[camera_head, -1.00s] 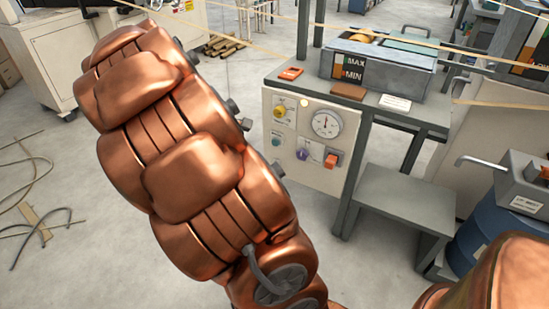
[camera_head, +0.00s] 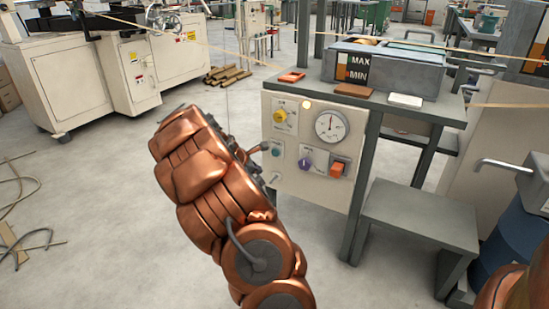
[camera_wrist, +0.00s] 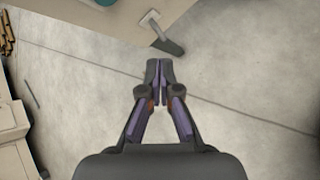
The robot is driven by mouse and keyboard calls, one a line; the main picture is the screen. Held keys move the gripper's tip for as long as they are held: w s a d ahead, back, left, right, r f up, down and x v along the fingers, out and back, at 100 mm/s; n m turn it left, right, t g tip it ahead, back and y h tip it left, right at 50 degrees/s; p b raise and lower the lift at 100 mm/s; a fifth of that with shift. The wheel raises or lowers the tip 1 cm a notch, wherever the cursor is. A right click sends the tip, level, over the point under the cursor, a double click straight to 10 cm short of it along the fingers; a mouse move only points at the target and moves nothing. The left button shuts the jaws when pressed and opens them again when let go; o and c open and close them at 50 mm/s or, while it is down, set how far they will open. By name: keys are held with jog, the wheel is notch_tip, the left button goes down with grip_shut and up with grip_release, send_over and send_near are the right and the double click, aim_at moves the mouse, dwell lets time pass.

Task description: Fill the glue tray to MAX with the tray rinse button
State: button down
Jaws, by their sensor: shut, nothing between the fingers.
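The glue tray (camera_head: 400,72) is a grey box on a bench, with a dark MAX/MIN plate (camera_head: 355,68) on its front. I cannot tell its fill level. Below stands a pale control panel (camera_head: 312,190) with a small teal button (camera_head: 276,150), a yellow knob (camera_head: 280,116), a purple knob (camera_head: 305,163), an orange-red switch (camera_head: 337,169) and a round gauge (camera_head: 331,126). The labels are too small to read. My gripper (camera_wrist: 160,73) is shut and empty in the wrist view, over the floor. In the head view my copper arm largely hides it, left of the panel.
A lit lamp (camera_head: 307,104) sits atop the panel. A low grey stand (camera_head: 420,215) and a blue drum (camera_head: 508,245) are at right. A cream machine (camera_head: 110,70) and wooden planks (camera_head: 226,74) stand at back left. Open floor lies left of my arm.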

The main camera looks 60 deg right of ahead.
aim_at(275, 153)
jog(key=shift+d, duration=0.1)
jog(key=d+p, duration=0.1)
jog(key=d, duration=0.7)
jog(key=shift+w+d, duration=0.2)
jog(key=shift+d, duration=0.05)
jog(key=shift+d, duration=0.15)
dwell(1.5)
jog(key=shift+d+p, duration=0.25)
jog(key=shift+p, duration=0.25)
jog(key=shift+d+p, duration=0.3)
jog(key=shift+d, duration=0.15)
dwell(1.3)
jog(key=shift+a, duration=0.15)
dwell(2.0)
jog(key=shift+a, duration=0.7)
jog(key=shift+a, duration=0.1)
